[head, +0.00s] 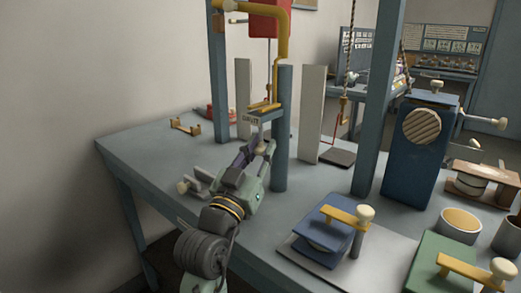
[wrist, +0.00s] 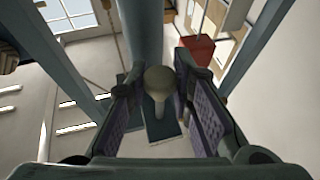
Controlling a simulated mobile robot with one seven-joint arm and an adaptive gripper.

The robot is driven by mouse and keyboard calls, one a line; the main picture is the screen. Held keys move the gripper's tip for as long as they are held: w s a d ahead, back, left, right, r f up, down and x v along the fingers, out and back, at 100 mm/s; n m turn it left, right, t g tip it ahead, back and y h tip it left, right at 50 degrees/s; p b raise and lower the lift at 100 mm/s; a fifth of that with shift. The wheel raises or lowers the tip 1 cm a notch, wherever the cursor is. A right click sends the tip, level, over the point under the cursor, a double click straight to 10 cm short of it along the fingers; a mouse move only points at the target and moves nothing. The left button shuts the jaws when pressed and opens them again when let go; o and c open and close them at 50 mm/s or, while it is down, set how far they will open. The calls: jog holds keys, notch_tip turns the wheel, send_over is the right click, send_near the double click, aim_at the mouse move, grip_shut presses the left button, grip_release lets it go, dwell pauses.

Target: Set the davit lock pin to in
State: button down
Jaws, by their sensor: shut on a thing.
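The davit is a blue-grey post (head: 284,150) with a yellow arm (head: 284,35) on top, standing on the bench. A small labelled bracket (head: 262,117) sticks out from the post. My gripper (head: 258,146) is beside the post, just below this bracket. In the wrist view my gripper (wrist: 158,100) has its two purple-padded fingers on either side of a pale round knob (wrist: 159,80) with a short stem. I take this knob to be the lock pin's. The fingers are shut on it. The pin's inner end is hidden, so I cannot tell how deep it sits.
Two pale upright panels (head: 312,115) stand by the post. A blue box with a round grille (head: 423,125) and a blue clamp plate (head: 325,228) are to the right.

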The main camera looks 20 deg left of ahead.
jog(key=shift+r, duration=0.1)
notch_tip(320, 180, up, 2)
jog(key=shift+r+p, duration=0.1)
jog(key=shift+p, duration=0.25)
jog(key=c, duration=1.4)
grip_release()
jog(key=v, duration=1.2)
